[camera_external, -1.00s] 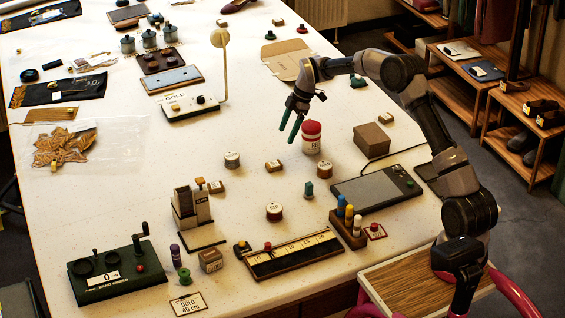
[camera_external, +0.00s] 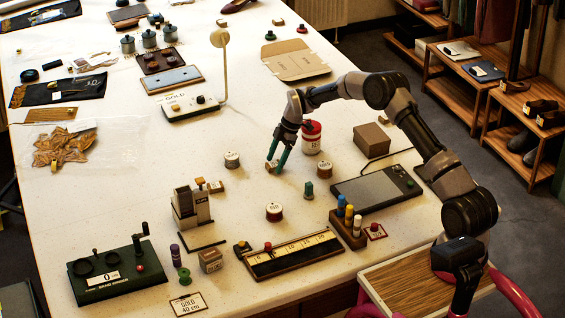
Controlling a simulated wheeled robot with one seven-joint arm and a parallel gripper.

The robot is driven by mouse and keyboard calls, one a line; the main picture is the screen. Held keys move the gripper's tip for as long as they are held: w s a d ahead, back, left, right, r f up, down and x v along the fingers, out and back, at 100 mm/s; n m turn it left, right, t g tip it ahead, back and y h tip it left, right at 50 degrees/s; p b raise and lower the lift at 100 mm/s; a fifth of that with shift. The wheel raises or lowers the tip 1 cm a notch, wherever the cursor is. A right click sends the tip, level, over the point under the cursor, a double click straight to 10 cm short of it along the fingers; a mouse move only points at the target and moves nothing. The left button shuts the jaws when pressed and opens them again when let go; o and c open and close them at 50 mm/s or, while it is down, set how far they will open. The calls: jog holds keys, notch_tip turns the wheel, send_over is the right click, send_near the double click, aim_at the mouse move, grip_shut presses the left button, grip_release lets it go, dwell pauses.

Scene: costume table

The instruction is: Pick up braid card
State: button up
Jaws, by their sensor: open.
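My gripper (camera_external: 276,168) is open, with its green fingers pointing down at the table near the middle. A small tan card-like piece with a pale label (camera_external: 272,165) lies at the fingertips, partly hidden by them. I cannot tell whether the fingers touch it or stand around it. It may be the braid card, but its print is too small to read. A similar small tan piece (camera_external: 216,187) lies further left, beside the grey upright device.
A red-and-white jar (camera_external: 311,138) stands close behind my gripper on the right. Labelled spools (camera_external: 232,160) and a green bobbin (camera_external: 308,190) stand around it. A dark flat pad (camera_external: 375,190) and a brown box (camera_external: 371,140) are to the right.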

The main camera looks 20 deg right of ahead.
jog(key=shift+f, duration=0.2)
grip_shut()
